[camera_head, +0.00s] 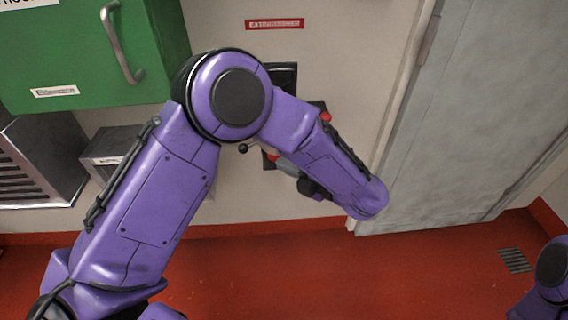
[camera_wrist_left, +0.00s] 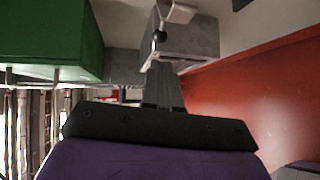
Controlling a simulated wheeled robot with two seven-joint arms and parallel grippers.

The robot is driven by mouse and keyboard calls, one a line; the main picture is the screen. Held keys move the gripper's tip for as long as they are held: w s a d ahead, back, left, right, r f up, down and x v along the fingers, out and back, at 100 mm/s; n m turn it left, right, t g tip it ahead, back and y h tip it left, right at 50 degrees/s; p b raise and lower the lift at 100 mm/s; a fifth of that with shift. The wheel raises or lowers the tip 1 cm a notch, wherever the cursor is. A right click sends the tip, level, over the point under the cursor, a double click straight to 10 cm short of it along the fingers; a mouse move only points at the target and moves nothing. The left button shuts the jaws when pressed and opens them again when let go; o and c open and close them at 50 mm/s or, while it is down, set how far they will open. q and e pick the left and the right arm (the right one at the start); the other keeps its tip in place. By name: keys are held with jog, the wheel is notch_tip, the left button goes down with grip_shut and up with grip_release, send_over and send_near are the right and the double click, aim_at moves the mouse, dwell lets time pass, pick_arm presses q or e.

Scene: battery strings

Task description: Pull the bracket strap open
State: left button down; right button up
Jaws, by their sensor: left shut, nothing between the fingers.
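Below the red extinguisher sign, a dark wall bracket (camera_head: 283,75) is mostly hidden behind my purple left arm. A black ball knob (camera_head: 243,148) sticks out on the left of the bracket area. In the left wrist view a similar knob (camera_wrist_left: 159,36) sits on a thin pale stem just beyond the fingertips. My left gripper (camera_head: 279,162) is partly hidden by its arm, to the right of the knob. In the wrist view the left gripper (camera_wrist_left: 163,68) is shut and empty. I cannot tell whether it touches the knob. The strap itself cannot be made out. My right gripper is out of view.
A green cabinet (camera_head: 85,50) with a metal handle hangs at upper left. A grey box (camera_head: 115,145) and a louvred metal unit (camera_head: 30,165) are below it. A grey door (camera_head: 465,120) stands at right. The red floor (camera_head: 300,270) in front is clear.

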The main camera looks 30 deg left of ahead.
aim_at(247, 150)
pick_arm(q)
jog(key=x, duration=1)
jog(key=shift+w+a+f, duration=0.1)
jog(key=shift+a, duration=0.25)
